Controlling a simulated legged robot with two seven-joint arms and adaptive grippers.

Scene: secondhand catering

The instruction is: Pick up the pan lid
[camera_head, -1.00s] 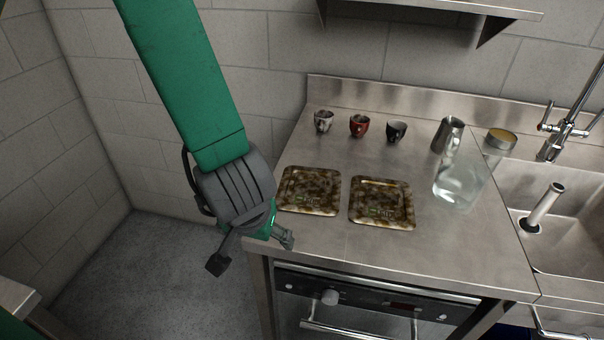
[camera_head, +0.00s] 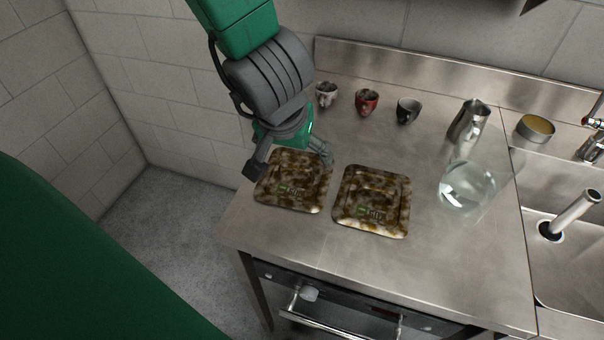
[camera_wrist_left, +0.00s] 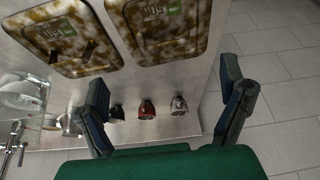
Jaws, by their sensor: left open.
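I cannot make out a pan lid in either view. My left gripper (camera_head: 288,163) is open and empty at the far side of the left camouflage-patterned square tray (camera_head: 270,196). In the left wrist view its two fingers (camera_wrist_left: 165,85) are wide apart, with nothing between them but a view of the counter and trays. The right camouflage tray (camera_head: 347,215) lies flat beside the left one. Both trays also show at the top of the left wrist view. My right gripper is in neither view.
A white cup (camera_head: 326,95), a red cup (camera_head: 366,101) and a black cup (camera_head: 407,110) stand behind the trays. A metal jug (camera_head: 467,118), a glass vessel (camera_head: 466,190) and a round gold-topped tin (camera_head: 536,127) are right. The front counter (camera_head: 300,240) is clear.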

